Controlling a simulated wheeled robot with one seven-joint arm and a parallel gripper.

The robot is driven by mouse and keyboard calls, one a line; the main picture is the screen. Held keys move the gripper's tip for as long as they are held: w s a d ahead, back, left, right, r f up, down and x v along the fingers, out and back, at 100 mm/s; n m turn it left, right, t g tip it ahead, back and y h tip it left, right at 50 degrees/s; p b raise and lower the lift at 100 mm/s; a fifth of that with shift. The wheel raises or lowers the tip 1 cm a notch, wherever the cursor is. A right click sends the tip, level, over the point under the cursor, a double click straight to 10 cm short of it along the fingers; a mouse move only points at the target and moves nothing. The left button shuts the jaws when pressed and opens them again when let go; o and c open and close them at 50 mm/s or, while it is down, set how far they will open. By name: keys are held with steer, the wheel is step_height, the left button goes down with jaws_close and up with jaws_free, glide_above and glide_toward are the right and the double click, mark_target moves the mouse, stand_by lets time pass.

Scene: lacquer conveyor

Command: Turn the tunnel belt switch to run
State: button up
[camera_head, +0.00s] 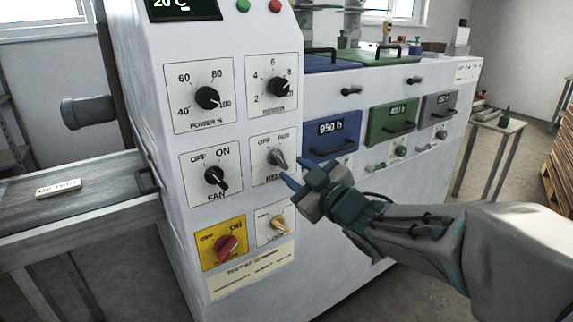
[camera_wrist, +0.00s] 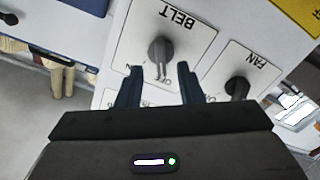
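The belt switch (camera_head: 277,158) is a grey rotary knob on a white plate marked OFF and RUN, on the front of the white machine. My gripper (camera_head: 298,172) is just right of and below the knob. In the wrist view my gripper (camera_wrist: 159,70) is open, with its two dark fingers apart on either side of the knob's lower end. I see no clear contact.
The fan knob (camera_head: 215,177) is left of the belt plate, and the lock switch (camera_head: 278,224) is below. A red knob on yellow (camera_head: 228,248) is lower left. Power (camera_head: 207,97) and another dial (camera_head: 278,87) are above. Blue (camera_head: 331,136) and green (camera_head: 392,122) drawers are right.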

mark_target(283, 163)
steer(key=shift+x, duration=2.05)
jaws_close()
